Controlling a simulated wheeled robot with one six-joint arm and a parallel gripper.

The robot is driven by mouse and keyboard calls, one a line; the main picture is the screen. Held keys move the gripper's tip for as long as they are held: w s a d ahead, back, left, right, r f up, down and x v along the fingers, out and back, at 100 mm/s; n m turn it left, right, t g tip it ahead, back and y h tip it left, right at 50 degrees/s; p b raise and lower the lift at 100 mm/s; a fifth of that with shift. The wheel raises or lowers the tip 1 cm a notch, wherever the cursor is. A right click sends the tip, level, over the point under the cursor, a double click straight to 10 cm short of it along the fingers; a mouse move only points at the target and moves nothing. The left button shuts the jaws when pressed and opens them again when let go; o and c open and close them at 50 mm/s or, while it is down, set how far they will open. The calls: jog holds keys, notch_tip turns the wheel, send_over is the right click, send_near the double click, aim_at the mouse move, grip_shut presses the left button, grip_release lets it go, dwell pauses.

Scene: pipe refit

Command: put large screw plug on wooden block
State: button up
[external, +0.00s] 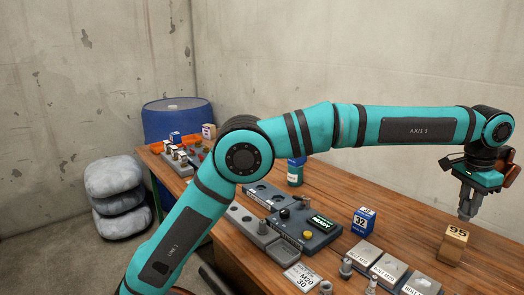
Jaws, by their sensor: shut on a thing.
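My gripper (467,207) points down at the right of the table in the external view. It is shut on a small grey metal piece, which looks like the large screw plug; the fingers hide most of it. The wooden block (449,251), light brown and marked 95, stands on the table just below and slightly left of the gripper. I cannot tell whether the held piece touches the block.
A blue cube (364,222) marked 32 stands left of the block. Grey labelled plates (388,268) and small metal fittings (346,266) lie at the front. The table behind the block is clear.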

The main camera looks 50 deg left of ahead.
aim_at(465, 211)
jog(key=shift+f, duration=2.1)
jog(key=shift+f, duration=0.15)
jog(key=o, duration=0.9)
jog(key=shift+o, duration=0.2)
notch_tip(465, 211, up, 12)
jog(key=s, duration=0.1)
jog(key=shift+a, duration=0.4)
jog(key=shift+s, duration=0.1)
